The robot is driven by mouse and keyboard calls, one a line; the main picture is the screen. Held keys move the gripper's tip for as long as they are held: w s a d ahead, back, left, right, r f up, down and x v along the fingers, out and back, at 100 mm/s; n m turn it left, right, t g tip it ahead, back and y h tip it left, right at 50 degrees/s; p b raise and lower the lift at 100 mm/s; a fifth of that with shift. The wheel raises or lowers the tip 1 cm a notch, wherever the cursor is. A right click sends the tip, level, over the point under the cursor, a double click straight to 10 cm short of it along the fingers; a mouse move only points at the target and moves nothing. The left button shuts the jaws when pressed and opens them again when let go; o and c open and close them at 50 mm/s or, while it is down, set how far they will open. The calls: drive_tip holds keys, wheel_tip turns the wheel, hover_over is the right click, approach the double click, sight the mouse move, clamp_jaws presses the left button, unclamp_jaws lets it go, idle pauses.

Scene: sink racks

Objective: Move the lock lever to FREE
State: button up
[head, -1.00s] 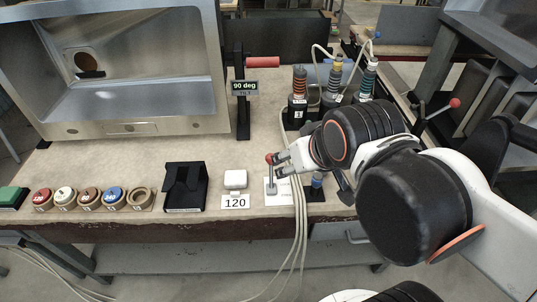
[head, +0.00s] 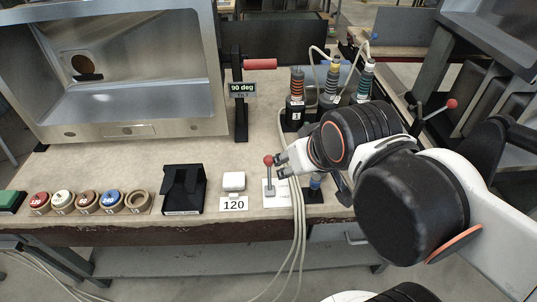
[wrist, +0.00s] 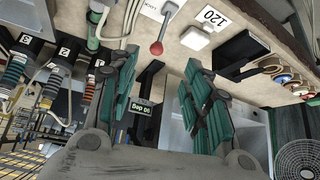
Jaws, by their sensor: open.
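The lock lever (head: 269,176) is a grey stalk with a red ball knob, standing nearly upright on a white plate (head: 284,192) near the front of the bench. In the wrist view its red knob (wrist: 156,48) lies beyond the fingertips, between the lines of the two fingers. My gripper (head: 280,165) is just right of the knob in the head view. The wrist view shows my gripper (wrist: 157,66) open, with two green-padded fingers apart and nothing between them.
A white block (head: 234,181) with a 120 card and a black holder (head: 184,188) stand left of the lever. Cables (head: 299,225) hang over the bench edge close to my gripper. Several coil-topped black devices (head: 295,105) stand behind. Another red-knobbed lever (head: 452,104) is at right.

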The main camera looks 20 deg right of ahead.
drive_tip(key=shift+w+r, duration=0.25)
drive_tip(key=shift+w, duration=0.05)
drive_tip(key=c, duration=0.4)
drive_tip(key=shift+g, duration=0.6)
drive_tip(key=w, duration=0.1)
drive_tip(key=w+r+p, duration=0.2)
drive_tip(key=shift+w, duration=0.4)
clamp_jaws()
drive_tip(key=m+g+p, duration=0.1)
drive_tip(key=g+p, duration=0.4)
drive_tip(key=p, duration=0.2)
hover_over(269, 172)
drive_tip(key=w+d, duration=0.2)
drive_tip(key=w, duration=0.3)
wheel_tip(269, 172, down, 7)
wheel_tip(269, 172, down, 10)
drive_tip(key=w+b, duration=0.1)
drive_tip(key=b, duration=0.2)
drive_tip(key=shift+a+r+b, duration=0.2)
drive_tip(key=shift+a+b, duration=0.1)
